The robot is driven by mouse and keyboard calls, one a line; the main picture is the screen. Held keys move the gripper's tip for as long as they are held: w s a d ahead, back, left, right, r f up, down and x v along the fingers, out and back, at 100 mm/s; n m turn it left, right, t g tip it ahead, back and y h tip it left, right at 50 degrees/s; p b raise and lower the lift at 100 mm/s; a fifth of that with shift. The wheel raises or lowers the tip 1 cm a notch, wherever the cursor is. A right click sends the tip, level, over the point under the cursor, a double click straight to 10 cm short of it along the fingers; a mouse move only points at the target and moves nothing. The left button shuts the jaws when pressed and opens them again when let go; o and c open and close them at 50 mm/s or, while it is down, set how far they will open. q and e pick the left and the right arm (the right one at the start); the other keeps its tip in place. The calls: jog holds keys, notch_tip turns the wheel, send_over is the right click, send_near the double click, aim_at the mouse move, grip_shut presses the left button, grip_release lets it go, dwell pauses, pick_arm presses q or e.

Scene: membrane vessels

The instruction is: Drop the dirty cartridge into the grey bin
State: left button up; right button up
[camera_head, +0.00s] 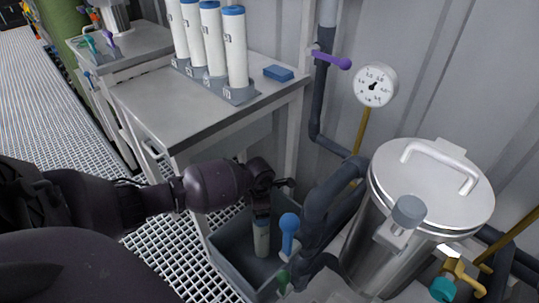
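My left gripper (262,207) reaches in from the left and points down over the grey bin (225,262). It appears shut on the upper end of the dirty cartridge (262,238), a pale, dull cylinder hanging about upright. The cartridge's lower part is inside the bin's opening, and its top is hidden by the fingers. The bin stands on the floor, between the table and the metal vessel. My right gripper is not in view.
Several white cartridges with blue caps (235,50) stand in a grey rack on the metal table (190,105), beside a blue block (279,73). A blue-handled valve (289,225) and dark pipes (332,195) border the bin's right side. The lidded steel vessel (425,190) stands right.

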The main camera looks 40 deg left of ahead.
pick_arm(q)
jog(key=shift+r, duration=0.45)
notch_tip(320, 180, up, 10)
jog(key=p, duration=0.3)
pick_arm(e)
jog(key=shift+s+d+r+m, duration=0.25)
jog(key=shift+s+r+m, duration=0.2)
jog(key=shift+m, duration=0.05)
pick_arm(q)
jog(key=shift+f, duration=0.1)
